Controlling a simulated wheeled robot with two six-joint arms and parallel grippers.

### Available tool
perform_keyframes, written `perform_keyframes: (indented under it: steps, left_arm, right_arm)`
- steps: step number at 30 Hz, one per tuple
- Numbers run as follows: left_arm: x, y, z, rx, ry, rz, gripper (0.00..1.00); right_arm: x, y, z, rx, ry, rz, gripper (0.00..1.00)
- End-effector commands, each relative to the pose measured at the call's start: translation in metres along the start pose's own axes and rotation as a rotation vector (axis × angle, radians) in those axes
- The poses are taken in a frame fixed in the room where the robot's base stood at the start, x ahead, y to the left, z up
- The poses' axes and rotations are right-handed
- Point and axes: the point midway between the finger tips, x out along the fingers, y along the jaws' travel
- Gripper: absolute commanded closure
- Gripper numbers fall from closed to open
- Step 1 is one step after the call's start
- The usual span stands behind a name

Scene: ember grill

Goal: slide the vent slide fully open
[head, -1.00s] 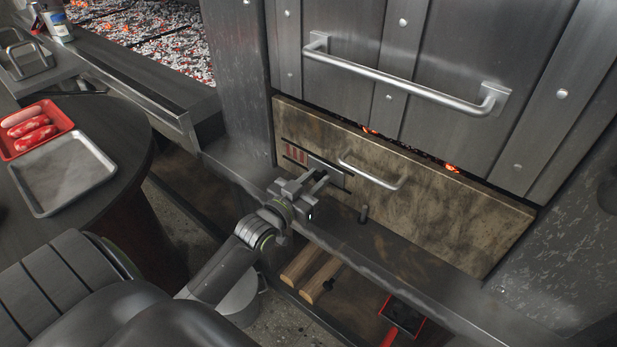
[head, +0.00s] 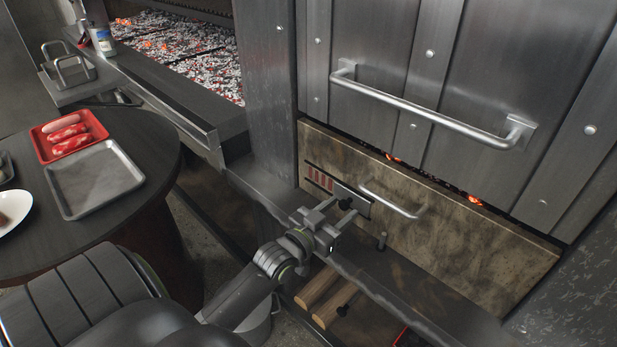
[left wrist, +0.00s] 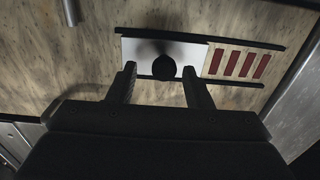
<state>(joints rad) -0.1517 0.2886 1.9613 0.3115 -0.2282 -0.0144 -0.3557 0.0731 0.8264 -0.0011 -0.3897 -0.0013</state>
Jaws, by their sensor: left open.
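The vent slide (head: 360,203) is a pale metal plate between two dark rails on the lower stone-like panel (head: 460,235). Several red slots (head: 320,179) show uncovered to its left. In the left wrist view the plate (left wrist: 137,50) carries a dark round knob (left wrist: 163,68), and the red slots (left wrist: 240,65) are to its right. My left gripper (head: 341,211) is open in front of the plate. In the left wrist view its fingers (left wrist: 160,88) stand on either side of the knob, apart from it in the picture; depth is hard to judge. My right gripper is out of view.
A bar handle (head: 390,203) is right of the slide. A large door handle (head: 430,115) is above. A round table (head: 165,165) with trays stands left, near glowing coals (head: 200,65).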

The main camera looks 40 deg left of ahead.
Motion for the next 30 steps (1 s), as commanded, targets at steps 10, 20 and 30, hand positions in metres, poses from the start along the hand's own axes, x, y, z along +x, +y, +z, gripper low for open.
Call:
perform_keyframes:
  steps: [10,20,30]
  left_arm:
    - [-0.067,0.0,0.001,0.0,-0.003,0.001,0.54]
    - [-0.127,0.001,0.001,0.0,-0.004,0.002,0.54]
    - [-0.159,0.001,0.0,-0.002,0.0,0.002,0.54]
  right_arm:
    - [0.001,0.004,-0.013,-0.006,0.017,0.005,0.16]
    - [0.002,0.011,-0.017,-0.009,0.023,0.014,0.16]
    - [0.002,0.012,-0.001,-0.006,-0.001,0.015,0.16]
